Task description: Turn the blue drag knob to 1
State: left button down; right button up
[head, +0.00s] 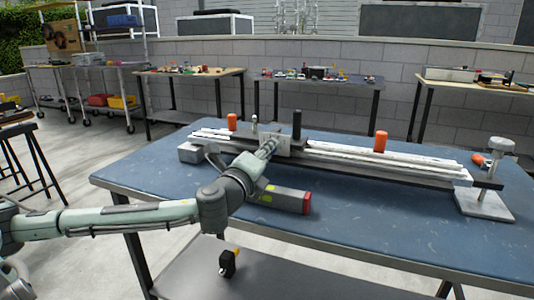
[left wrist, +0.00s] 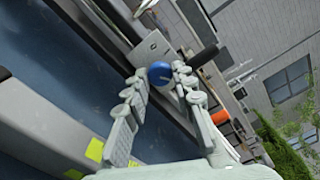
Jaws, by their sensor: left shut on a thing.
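The blue drag knob (left wrist: 160,73) shows in the left wrist view, on a pale plate (left wrist: 150,47) fixed to the long rail assembly. My left gripper (left wrist: 158,80) has its two fingertips on either side of the knob and is shut on it. In the head view my left gripper (head: 268,149) reaches the plate (head: 277,139) on the rail assembly (head: 340,160); the knob is hidden there behind the fingers. The numbers around the knob cannot be read. My right gripper is in neither view.
The rail assembly lies along the blue table (head: 400,215). A grey box with a red end (head: 285,199) lies in front, below my left wrist. The right front tabletop is clear.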

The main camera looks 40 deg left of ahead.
pick_arm(q)
jog(key=shift+f+n+b, duration=0.1)
jog(key=shift+n+b, duration=0.2)
jog(key=shift+n, duration=0.7)
jog(key=n, duration=0.2)
jog(key=shift+n, duration=0.4)
jog(key=n, duration=0.3)
jog(key=shift+n, duration=1.2)
jog(key=shift+a+n, duration=0.1)
jog(key=shift+n, duration=0.4)
jog(key=shift+n+p, duration=0.95)
jog(key=shift+n, duration=1.05)
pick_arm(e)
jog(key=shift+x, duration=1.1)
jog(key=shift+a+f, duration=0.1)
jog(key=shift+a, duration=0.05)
